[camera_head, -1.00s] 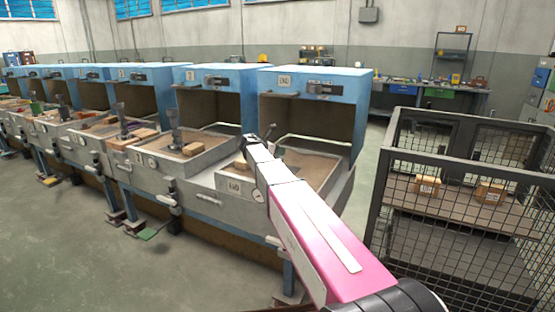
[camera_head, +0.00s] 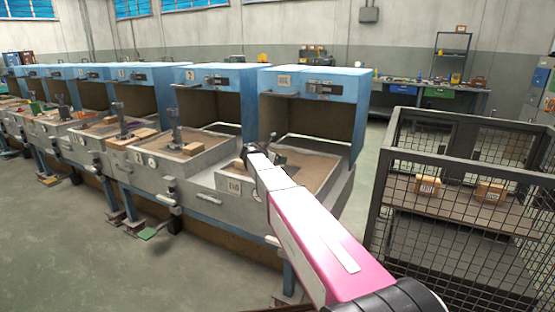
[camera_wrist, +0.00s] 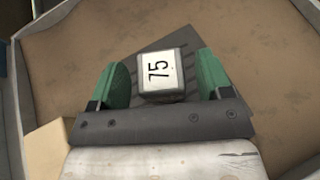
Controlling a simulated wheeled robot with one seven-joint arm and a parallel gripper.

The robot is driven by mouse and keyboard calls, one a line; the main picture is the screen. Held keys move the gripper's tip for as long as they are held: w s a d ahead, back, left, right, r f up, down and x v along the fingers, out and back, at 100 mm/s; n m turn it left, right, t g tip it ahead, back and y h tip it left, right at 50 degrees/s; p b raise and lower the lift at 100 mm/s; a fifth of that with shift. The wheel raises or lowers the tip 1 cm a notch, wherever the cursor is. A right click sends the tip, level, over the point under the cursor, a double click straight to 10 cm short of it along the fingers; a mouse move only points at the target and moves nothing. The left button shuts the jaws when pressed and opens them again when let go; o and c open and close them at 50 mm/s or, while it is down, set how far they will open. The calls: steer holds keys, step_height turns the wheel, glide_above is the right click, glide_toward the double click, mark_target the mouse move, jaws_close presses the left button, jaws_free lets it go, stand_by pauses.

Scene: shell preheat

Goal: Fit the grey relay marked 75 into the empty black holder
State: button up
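The grey relay (camera_wrist: 161,72) shows in the wrist view as a small block with a white label reading 75. It sits between the two green fingers of my gripper (camera_wrist: 163,62), with a narrow gap visible on each side, so the gripper looks open around it. A dark, slotted plate (camera_wrist: 150,50) lies under and behind the relay, at an angle on the brown tray floor. I cannot tell whether this plate is the black holder. In the head view my arm reaches into the nearest tray and hides the relay.
The nearest tray (camera_head: 232,184) has raised grey walls under a blue hood (camera_head: 308,82). A tan block (camera_wrist: 48,150) lies left of my gripper in the wrist view. A mesh cage (camera_head: 450,200) stands to the right with cardboard boxes (camera_head: 427,185). More blue stations extend left.

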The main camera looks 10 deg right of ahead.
steer(key=shift+r, duration=0.1)
steer(key=shift+s+a+r, duration=0.15)
steer(key=shift+s+a, duration=0.05)
steer(key=v, duration=1)
steer(key=shift+a, duration=0.35)
steer(key=shift+o, duration=0.4)
steer(key=shift+s+a+r, duration=0.15)
steer(key=shift+s+r, duration=0.05)
steer(key=w+d+r+m+g+y, duration=0.1)
steer(key=d+r+m+g+y, duration=0.1)
steer(key=d+m+y, duration=0.6)
steer(key=w+d+r+m+g+y, duration=0.1)
steer(key=w+d+m+y, duration=0.1)
steer(key=d+m+y, duration=0.6)
steer(key=w+a+f, duration=0.1)
steer(key=a+f, duration=0.1)
steer(key=f, duration=0.1)
steer(key=w+a+f+m+h, duration=0.1)
steer(key=a+f, duration=0.1)
steer(key=f, duration=0.1)
steer(key=w+a+f+m+h, duration=0.1)
steer(key=a+f, duration=0.1)
steer(key=f, duration=0.1)
steer(key=shift+w+f, duration=0.1)
steer(key=shift+f, duration=0.25)
steer(key=c, duration=1.1)
